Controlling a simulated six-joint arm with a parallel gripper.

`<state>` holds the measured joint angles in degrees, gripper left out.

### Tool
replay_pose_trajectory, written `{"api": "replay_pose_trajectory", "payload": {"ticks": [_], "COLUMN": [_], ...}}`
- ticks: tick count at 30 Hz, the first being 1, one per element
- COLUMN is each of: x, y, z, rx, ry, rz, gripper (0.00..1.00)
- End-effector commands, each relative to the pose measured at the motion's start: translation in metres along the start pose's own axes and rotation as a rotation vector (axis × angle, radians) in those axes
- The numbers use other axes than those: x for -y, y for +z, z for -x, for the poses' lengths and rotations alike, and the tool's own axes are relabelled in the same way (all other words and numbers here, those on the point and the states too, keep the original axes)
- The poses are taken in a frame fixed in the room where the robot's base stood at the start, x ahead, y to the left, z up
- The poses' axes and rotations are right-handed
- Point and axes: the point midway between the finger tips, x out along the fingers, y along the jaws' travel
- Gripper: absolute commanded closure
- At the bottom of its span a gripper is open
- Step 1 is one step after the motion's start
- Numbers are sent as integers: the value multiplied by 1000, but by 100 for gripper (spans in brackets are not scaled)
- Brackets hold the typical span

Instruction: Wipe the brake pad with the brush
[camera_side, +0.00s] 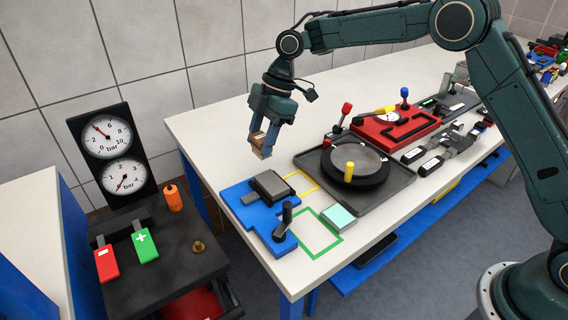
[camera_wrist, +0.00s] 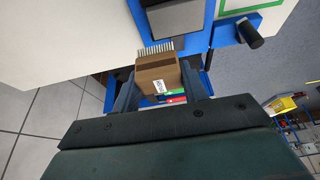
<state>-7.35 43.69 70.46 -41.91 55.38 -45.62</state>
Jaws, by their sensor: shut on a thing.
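My gripper (camera_side: 263,141) is shut on the brush (camera_side: 258,139), a brown block. In the wrist view the brush (camera_wrist: 158,76) sits between the two fingers, with pale bristles along its far edge and a white label. The brake pad is most likely the dark grey block (camera_side: 271,186) on the blue fixture (camera_side: 236,190); its grey top (camera_wrist: 172,14) also shows at the top of the wrist view. The brush hangs in the air above and behind the fixture, apart from it.
A black lever (camera_side: 285,218) stands on the fixture. Green (camera_side: 318,247) and yellow outlines mark the table, with a teal-topped block (camera_side: 338,217) beside them. A black tray (camera_side: 392,186) with a round plate lies to the right. A gauge stand (camera_side: 116,155) is at left, beyond a gap.

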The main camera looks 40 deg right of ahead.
Motion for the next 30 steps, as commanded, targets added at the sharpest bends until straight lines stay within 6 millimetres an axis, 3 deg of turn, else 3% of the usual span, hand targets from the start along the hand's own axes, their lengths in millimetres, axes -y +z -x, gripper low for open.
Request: {"api": "replay_pose_trajectory", "payload": {"ticks": [9,30], "x": [0,2], "y": [-8,-7], "z": [21,29], "rx": [0,-2], "ry": [0,1], "rz": [-1,0], "gripper": [78,78]}}
